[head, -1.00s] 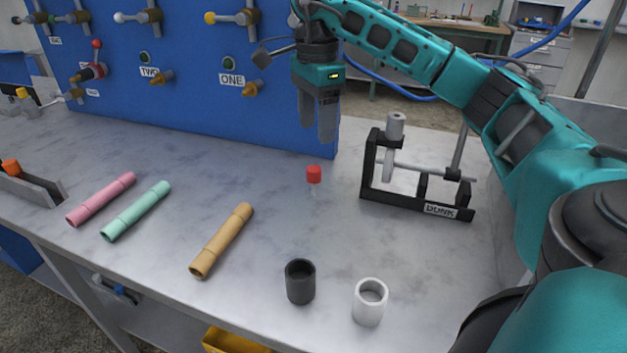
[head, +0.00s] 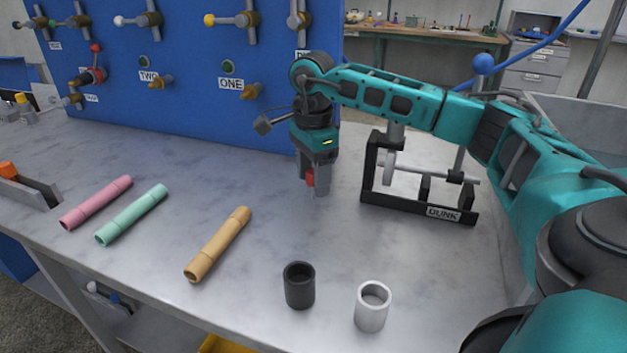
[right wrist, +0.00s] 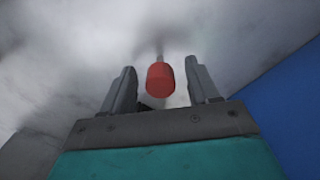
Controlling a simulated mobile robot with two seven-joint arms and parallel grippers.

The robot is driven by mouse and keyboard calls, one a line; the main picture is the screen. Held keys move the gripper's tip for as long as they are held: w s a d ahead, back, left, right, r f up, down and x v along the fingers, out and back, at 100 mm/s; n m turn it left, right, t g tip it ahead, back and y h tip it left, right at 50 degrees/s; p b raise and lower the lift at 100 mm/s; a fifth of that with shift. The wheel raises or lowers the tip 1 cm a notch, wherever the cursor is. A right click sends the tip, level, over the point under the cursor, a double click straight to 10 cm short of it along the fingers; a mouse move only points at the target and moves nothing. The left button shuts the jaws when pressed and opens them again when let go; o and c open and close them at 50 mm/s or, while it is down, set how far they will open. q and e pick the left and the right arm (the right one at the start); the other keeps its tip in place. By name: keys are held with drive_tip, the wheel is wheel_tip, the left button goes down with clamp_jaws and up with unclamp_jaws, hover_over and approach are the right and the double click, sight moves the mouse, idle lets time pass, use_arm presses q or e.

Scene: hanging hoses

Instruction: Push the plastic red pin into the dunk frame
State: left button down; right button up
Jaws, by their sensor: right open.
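The red pin (head: 310,178) stands on the grey table, with its red head showing between the fingers of my right gripper (head: 313,183). In the right wrist view the red head (right wrist: 161,80) lies between the two open fingers (right wrist: 160,88), with a visible gap on each side. The gripper points down around the pin. The pin's thin lower part is mostly hidden in the head view. My left gripper is not in view.
A black cup (head: 299,286) and a white cup (head: 372,306) stand near the front edge. Tan (head: 218,245), green (head: 132,215) and pink (head: 97,203) tubes lie to the left. A blue panel (head: 200,90) with valves rises behind the gripper.

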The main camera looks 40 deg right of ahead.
clamp_jaws()
idle(0.4)
drive_tip(key=shift+r, duration=0.2)
